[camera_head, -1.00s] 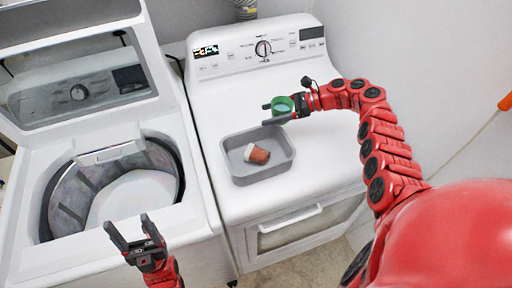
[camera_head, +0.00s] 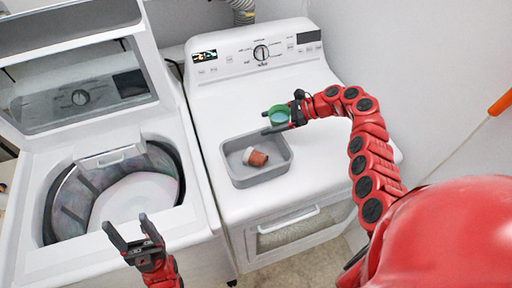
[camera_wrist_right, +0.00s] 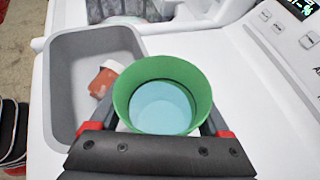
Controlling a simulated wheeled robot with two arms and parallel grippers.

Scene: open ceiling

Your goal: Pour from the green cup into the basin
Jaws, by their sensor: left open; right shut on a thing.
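The green cup (camera_head: 279,115) is held in my right gripper (camera_head: 277,121), whose fingers are shut on it. In the right wrist view the green cup (camera_wrist_right: 162,95) is seen from above, with light blue contents inside, between the two fingers. The cup is roughly upright, just beyond the back right corner of the grey basin (camera_head: 284,172). The basin stands on the white dryer top and also shows in the right wrist view (camera_wrist_right: 60,75). My left gripper (camera_head: 131,230) is open and empty, in front of the washer.
A reddish-brown and white cup (camera_head: 256,157) lies on its side in the basin. The open washer (camera_head: 40,260) stands to the left. The dryer's control panel (camera_head: 260,55) rises behind. The dryer top (camera_head: 320,170) right of the basin is clear.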

